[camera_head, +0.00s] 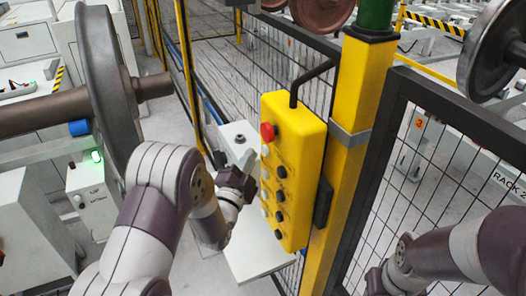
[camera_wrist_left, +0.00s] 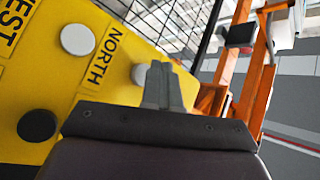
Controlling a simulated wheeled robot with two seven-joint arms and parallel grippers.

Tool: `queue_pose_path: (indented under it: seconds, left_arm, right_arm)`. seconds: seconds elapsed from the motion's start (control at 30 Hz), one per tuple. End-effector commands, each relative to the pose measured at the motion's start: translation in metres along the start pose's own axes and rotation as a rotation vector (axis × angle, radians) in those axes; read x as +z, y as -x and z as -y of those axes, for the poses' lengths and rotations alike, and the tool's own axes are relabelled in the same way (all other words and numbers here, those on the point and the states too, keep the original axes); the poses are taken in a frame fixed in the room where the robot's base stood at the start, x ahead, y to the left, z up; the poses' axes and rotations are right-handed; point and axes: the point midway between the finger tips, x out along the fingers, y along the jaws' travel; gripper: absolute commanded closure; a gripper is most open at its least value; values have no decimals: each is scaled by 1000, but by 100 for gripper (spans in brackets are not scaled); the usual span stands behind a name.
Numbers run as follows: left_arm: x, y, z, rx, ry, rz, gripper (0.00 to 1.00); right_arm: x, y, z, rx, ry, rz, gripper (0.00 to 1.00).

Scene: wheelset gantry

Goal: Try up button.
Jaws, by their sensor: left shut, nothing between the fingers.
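A yellow control box (camera_head: 290,175) hangs on a yellow post, with a red knob (camera_head: 267,132) on top and rows of black and white buttons below. No "up" label can be read. My left gripper (camera_head: 248,165) is beside the box's upper left edge. In the left wrist view its fingers (camera_wrist_left: 162,84) are shut and empty, close over a white button (camera_wrist_left: 138,75) by the word NORTH, partly hiding it; contact cannot be told. Another white button (camera_wrist_left: 77,39) and a black button (camera_wrist_left: 37,125) show there. My right gripper (camera_head: 376,281) is at the bottom right, its fingers unclear.
The yellow post (camera_head: 350,130) stands right behind the box, with black mesh fencing (camera_head: 450,150) to its right. A large wheel on an axle (camera_head: 100,80) is at the left. A white cabinet (camera_head: 92,195) with a green light stands below it.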

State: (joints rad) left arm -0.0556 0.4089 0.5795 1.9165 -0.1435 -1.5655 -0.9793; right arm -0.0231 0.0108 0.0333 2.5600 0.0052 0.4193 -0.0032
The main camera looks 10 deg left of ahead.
Motion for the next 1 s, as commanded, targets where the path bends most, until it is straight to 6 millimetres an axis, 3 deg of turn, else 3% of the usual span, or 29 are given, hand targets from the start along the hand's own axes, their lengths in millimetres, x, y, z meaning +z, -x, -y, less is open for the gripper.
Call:
queue_pose_path:
  seconds: [0.57,1.0]
  left_arm:
    - [25,33,24,-1,0,2,100]
    - [25,35,25,0,0,0,100]
  right_arm:
    - [1,-10,0,0,0,0,57]
    - [1,-10,0,0,0,0,57]
